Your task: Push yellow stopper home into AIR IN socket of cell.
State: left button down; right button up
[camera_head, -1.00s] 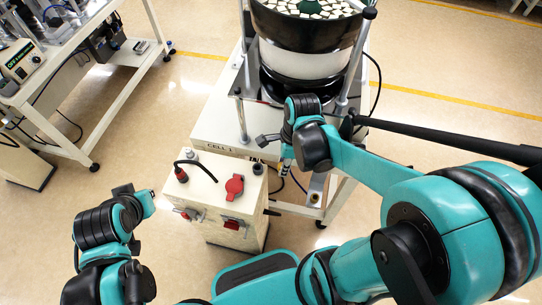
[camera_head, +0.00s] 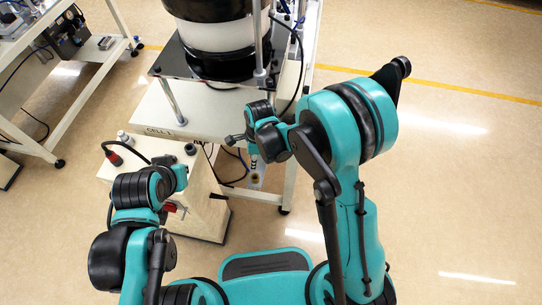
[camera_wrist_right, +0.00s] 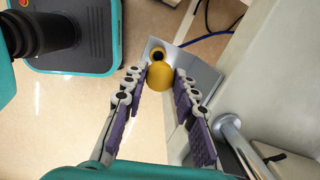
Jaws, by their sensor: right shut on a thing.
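The yellow stopper (camera_wrist_right: 160,76) is between the fingertips of my right gripper (camera_wrist_right: 161,75) in the right wrist view.
The bowl feeder (camera_head: 215,45) stands on the cart (camera_head: 185,112), with metal posts around it. Cables hang by the cart's leg. Floor at right is clear.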

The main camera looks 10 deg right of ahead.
jog(key=shift+f, duration=0.25)
jog(key=shift+f+b, duration=0.5)
jog(key=shift+f, duration=0.2)
notch_tip(320, 180, down, 4)
jog(key=b, duration=0.3)
jog(key=shift+f, duration=0.15)
jog(key=shift+f+b, duration=0.6)
jog(key=shift+f+b, duration=0.15)
jog(key=shift+b, duration=0.45)
dwell(0.5)
jog(key=shift+f+b, duration=0.85)
jog(key=shift+f, duration=0.1)
dwell(0.5)
jog(key=shift+f, duration=0.25)
dwell(0.3)
